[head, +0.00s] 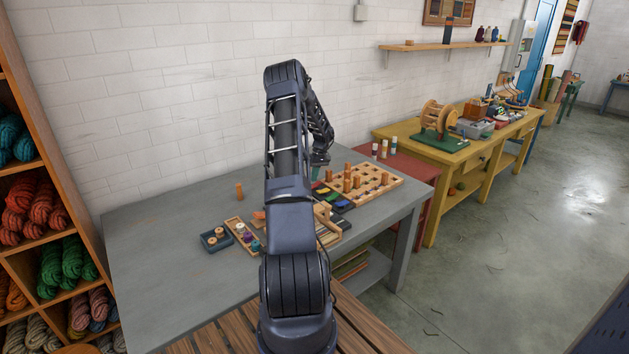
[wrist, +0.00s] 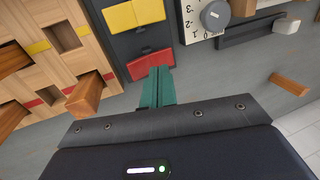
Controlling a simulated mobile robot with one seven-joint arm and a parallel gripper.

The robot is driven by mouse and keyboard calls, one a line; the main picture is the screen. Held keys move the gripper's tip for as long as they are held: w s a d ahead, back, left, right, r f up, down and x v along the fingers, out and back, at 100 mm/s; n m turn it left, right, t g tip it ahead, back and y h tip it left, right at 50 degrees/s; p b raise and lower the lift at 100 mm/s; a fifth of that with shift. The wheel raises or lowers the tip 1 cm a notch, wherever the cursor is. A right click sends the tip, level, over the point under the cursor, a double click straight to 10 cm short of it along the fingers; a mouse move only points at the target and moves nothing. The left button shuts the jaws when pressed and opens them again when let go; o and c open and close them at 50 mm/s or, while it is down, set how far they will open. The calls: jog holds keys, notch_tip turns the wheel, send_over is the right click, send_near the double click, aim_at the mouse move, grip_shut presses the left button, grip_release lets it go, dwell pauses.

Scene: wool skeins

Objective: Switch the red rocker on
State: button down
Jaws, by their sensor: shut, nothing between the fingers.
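The red rocker (wrist: 150,62) sits on a dark switch panel (wrist: 121,45) in the wrist view, below a yellow rocker (wrist: 134,14). My gripper (wrist: 157,72) has its green fingers pressed together, with nothing between them. The fingertips overlap the near edge of the red rocker; whether they touch it I cannot tell. Which way the rocker is tilted is not clear. In the head view my gripper (head: 320,158) is above the far end of the dark panel (head: 333,197). The red rocker is too small to make out there.
A wooden peg board (head: 382,180) with upright pegs adjoins the panel; one peg (wrist: 88,94) stands close left of my fingers. A dial (wrist: 213,16) and a slider (wrist: 287,25) lie to the right. The grey table (head: 150,245) has free room at left.

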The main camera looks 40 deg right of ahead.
aim_at(314, 185)
jog(key=a+v, duration=0.2)
jog(key=v, duration=0.9)
jog(key=shift+a+r, duration=0.35)
jog(key=shift+r, duration=0.35)
jog(key=s+a+r+t, duration=0.1)
jog(key=s+a+r, duration=0.2)
jog(key=a+r, duration=1.7)
jog(key=s+a+r+t+h, duration=0.1)
jog(key=s+a+r, duration=0.3)
jog(key=a, duration=0.5)
jog(key=s+a+r+h, duration=0.1)
jog(key=s+a+r, duration=0.1)
jog(key=s+a, duration=0.5)
jog(key=s+a+f+t, duration=0.1)
jog(key=s+a, duration=0.7)
jog(key=s, duration=0.2)
jog(key=s+a+f+t, duration=0.1)
jog(key=s+a, duration=0.7)
jog(key=s, duration=0.3)
jog(key=shift+f+t+h, duration=0.2)
jog(key=shift+t+h, duration=0.1)
jog(key=shift+h, duration=0.1)
